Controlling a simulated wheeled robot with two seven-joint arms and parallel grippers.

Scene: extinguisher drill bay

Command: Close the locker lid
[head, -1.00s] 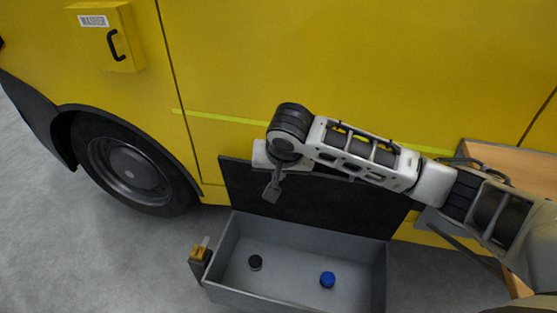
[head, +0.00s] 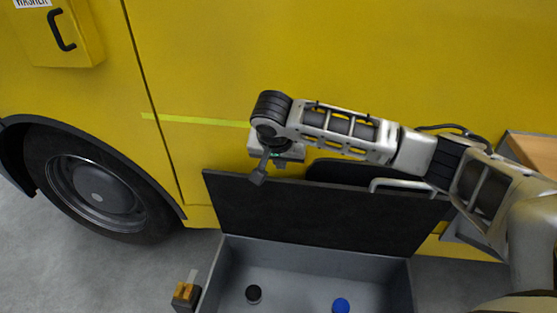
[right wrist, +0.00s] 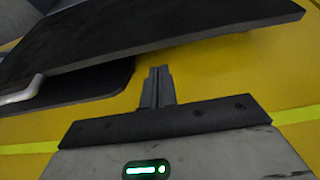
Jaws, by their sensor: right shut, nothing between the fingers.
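The locker (head: 300,250) is a grey open-topped box on the floor beside the yellow vehicle. Its dark lid (head: 310,215) stands raised at the back, near the vehicle side, so the locker is open. A pale bar handle (head: 400,183) shows at the lid's upper edge. My right gripper (head: 280,164) is shut and empty, just above the lid's upper left edge. In the right wrist view its fingers (right wrist: 156,88) are together before the yellow panel, and the lid (right wrist: 170,30) crosses the top, apart from them in the picture. My left gripper is out of view.
A black cap-like object (head: 253,294) and a blue one (head: 341,305) lie in the locker. An orange-and-grey piece (head: 185,292) stands at its left. The vehicle (head: 350,60) closes off the back; a wooden-topped piece (head: 535,150) is at right.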

